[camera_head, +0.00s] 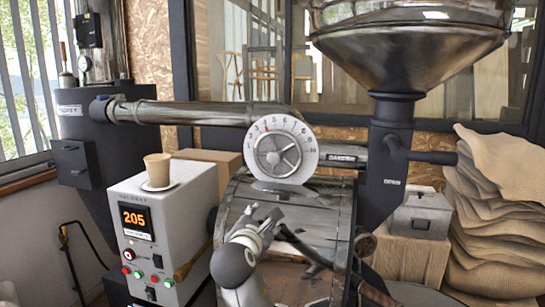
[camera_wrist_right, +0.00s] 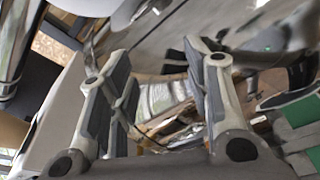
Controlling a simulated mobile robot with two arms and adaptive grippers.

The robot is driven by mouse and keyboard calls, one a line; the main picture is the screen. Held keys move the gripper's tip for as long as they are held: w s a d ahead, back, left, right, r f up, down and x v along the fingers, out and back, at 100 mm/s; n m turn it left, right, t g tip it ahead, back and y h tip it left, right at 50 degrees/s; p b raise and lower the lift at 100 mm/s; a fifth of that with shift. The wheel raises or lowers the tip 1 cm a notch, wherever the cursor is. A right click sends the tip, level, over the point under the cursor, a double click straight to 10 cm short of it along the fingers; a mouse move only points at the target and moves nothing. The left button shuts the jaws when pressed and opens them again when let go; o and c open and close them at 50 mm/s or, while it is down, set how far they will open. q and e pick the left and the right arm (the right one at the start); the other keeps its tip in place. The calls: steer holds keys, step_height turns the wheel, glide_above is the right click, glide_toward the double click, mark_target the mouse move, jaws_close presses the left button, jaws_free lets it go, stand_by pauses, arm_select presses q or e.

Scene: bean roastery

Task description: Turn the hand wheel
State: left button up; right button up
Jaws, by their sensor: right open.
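The hand wheel (camera_head: 276,157) is a silver spoked wheel in front of a round white dial plate with numbers around its rim. It stands above the metal drum of the roaster, at the right end of a wide horizontal pipe (camera_head: 190,113). My right gripper (camera_head: 268,219) is below the wheel in the head view, in front of the drum, and apart from the wheel. In the right wrist view its two fingers (camera_wrist_right: 158,88) stand apart with nothing held between them. The wheel cannot be made out in that view. My left gripper does not show.
A control box (camera_head: 152,235) reading 205 stands left of the drum, with a paper cup (camera_head: 158,169) on a saucer on top. A large hopper (camera_head: 409,50) rises at the right. Stacked sacks (camera_head: 500,220) and a box (camera_head: 410,255) stand at the right.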

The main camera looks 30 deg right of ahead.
mark_target(273, 160)
step_height(273, 160, up, 13)
steer(key=w+d+n+h, duration=0.1)
steer(key=n+h, duration=0.2)
steer(key=p+x, duration=0.3)
steer(key=x, duration=0.6)
steer(key=shift+w+d, duration=0.15)
steer(key=shift+d, duration=0.2)
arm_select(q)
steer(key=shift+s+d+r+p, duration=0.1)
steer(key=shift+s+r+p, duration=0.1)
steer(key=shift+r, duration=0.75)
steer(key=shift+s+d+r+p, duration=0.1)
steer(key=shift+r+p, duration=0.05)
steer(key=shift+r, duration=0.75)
arm_select(e)
steer(key=shift+w+d+f, duration=0.1)
steer(key=shift+w+d, duration=0.3)
steer(key=shift+c, duration=0.4)
jaws_close()
